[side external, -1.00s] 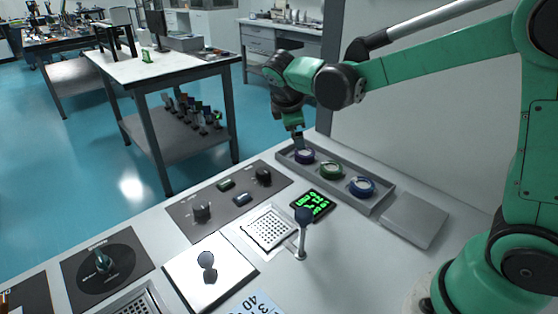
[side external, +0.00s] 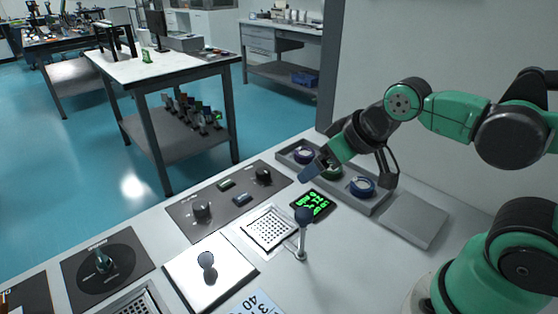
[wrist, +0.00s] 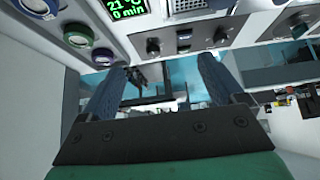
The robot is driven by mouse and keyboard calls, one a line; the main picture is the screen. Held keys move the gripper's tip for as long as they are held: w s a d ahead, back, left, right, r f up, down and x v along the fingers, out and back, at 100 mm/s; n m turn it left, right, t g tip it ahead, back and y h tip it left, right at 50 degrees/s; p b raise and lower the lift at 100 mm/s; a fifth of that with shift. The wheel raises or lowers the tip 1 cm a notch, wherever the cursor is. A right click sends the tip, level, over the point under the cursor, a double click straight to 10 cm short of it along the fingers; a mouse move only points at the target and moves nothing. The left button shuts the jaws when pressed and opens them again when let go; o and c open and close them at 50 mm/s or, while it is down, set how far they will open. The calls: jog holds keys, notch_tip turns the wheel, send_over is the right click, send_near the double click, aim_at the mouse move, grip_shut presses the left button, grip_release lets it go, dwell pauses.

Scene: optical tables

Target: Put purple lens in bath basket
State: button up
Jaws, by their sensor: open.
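The purple lens (side external: 303,156) sits in the far left place of a grey tray; it also shows in the wrist view (wrist: 103,56). My gripper (side external: 306,174) is open and empty, tilted over the front edge of the tray near the purple and green lenses. In the wrist view its two blue fingers (wrist: 160,68) are spread apart, with the purple lens off to their upper left and not between them. A perforated metal square (side external: 268,228), perhaps the bath basket, is set in the bench in front of the tray.
The green lens (side external: 332,172), partly hidden by my gripper, and blue lens (side external: 362,187) share the grey tray (side external: 381,204). A green-lit display (side external: 312,204) and an upright lever (side external: 303,235) stand near the perforated square. A knob panel (side external: 222,203) lies left.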

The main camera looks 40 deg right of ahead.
jog(key=w+d+n+g+h, duration=0.4)
jog(key=w+d+n+h, duration=0.2)
jog(key=w+n, duration=0.5)
jog(key=n+g+h, duration=0.1)
jog(key=n+h, duration=0.2)
send_near(304, 152)
jog(key=w+f+n+g+h, duration=0.1)
jog(key=h, duration=0.1)
jog(key=w+d+f+n+g+h, duration=0.1)
jog(key=f+n, duration=0.1)
jog(key=shift+f+h, duration=0.15)
jog(key=shift+h, duration=0.25)
jog(key=shift+s+f+n+h, duration=0.1)
jog(key=shift+f+n+h, duration=0.2)
jog(key=shift+f, duration=0.25)
jog(key=shift+d+f, duration=0.15)
jog(key=shift+d, duration=0.15)
jog(key=shift+x, duration=2.55)
jog(key=shift+s, duration=0.1)
